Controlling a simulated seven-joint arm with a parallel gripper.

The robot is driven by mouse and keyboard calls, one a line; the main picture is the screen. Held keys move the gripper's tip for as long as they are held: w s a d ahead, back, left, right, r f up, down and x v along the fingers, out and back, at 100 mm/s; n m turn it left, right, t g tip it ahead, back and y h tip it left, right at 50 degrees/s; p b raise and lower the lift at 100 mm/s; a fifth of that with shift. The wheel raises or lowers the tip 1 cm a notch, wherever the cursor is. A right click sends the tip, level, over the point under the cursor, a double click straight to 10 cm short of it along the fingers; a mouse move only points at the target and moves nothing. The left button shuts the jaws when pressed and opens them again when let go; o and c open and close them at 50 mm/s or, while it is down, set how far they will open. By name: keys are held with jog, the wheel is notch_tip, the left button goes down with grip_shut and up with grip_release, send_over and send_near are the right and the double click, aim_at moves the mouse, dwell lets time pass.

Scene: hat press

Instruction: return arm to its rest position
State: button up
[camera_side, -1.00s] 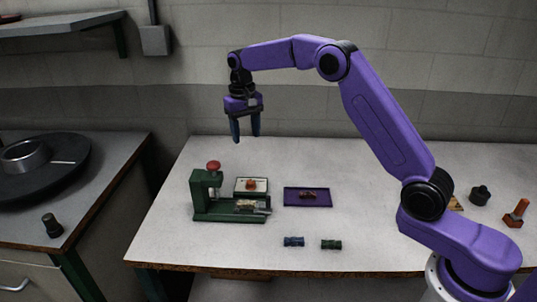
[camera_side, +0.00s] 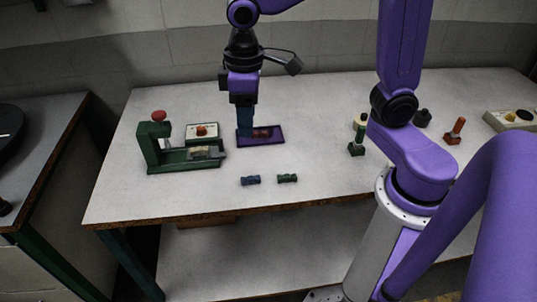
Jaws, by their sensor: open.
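My gripper (camera_side: 245,133) points straight down over the left part of the purple tray (camera_side: 275,140). Its blue fingers are seen nearly edge-on and overlap in the picture; the gripper is open. A small reddish-brown piece (camera_side: 264,133) lies in the tray, just right of the fingers. I cannot tell whether the fingers touch the tray or the piece. My purple arm runs up out of the top of the picture, so its upper part is hidden.
Left of the tray stand a green press (camera_side: 180,158) with a red knob and a box with a red button (camera_side: 202,129). Blue (camera_side: 250,180) and green (camera_side: 287,178) pieces lie in front.

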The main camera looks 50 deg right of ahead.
jog(key=s+d+f+n, duration=0.1)
jog(key=s+d+n, duration=0.1)
jog(key=s, duration=0.6)
jog(key=s+d+f+n, duration=0.2)
jog(key=s+d, duration=0.3)
jog(key=s, duration=0.4)
jog(key=shift+s+d+f+n, duration=0.25)
jog(key=shift+d+f+n, duration=0.05)
jog(key=shift+n, duration=0.4)
